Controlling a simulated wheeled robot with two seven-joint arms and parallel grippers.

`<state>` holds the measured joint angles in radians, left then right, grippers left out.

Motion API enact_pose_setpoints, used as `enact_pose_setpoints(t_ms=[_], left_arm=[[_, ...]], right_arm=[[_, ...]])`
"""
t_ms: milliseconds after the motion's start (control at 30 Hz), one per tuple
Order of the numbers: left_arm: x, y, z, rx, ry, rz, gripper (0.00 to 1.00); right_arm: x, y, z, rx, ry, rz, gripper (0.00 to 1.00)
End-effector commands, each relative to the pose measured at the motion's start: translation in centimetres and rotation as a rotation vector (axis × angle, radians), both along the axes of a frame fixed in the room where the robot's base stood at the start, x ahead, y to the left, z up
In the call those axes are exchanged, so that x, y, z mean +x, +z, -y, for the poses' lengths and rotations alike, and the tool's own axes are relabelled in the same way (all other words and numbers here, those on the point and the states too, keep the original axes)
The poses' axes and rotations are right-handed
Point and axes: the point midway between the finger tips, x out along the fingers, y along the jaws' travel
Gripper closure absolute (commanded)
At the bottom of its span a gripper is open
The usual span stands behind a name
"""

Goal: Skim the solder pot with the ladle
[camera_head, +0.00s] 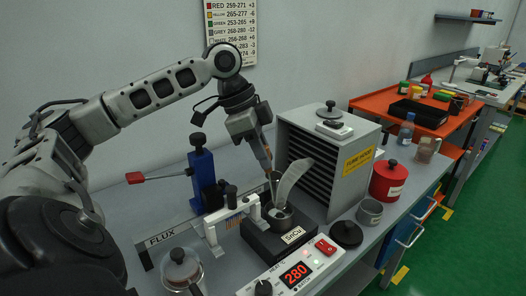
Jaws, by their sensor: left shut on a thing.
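My left gripper (264,158) comes down from above and is shut on a thin handle, which looks like the ladle's (269,180). The ladle's lower end reaches down to the mouth of the solder pot (279,218); whether its bowl touches the solder is too small to tell. The small round metal pot sits in a dark block labelled SnCu (266,240). A pale curved guard (293,179) stands behind the pot. My right gripper is out of view.
The grey fume hood (340,168) stands close right of the pot. A control box reading 280 (318,258) is in front. A black lid (346,234), grey cup (369,211) and red canister (388,181) are at right. A blue stand (202,178) with a red-ended lever is at left.

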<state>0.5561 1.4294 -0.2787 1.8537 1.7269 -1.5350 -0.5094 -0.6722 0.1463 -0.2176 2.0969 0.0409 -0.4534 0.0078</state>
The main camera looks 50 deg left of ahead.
Motion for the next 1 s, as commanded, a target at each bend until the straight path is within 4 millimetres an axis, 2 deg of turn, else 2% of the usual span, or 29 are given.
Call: enact_pose_setpoints(t_ms=[100, 600, 1000], left_arm=[[0.0, 0.9, 0.0, 0.001, 0.0, 0.001, 0.99], [0.0, 3.3, 0.0, 0.0, 0.0, 0.001, 0.99], [0.1, 5.1, 0.0, -0.001, -0.001, 0.003, 0.99]], right_arm=[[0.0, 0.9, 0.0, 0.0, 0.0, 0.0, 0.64], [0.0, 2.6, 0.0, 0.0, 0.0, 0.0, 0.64], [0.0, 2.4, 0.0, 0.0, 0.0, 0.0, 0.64]])
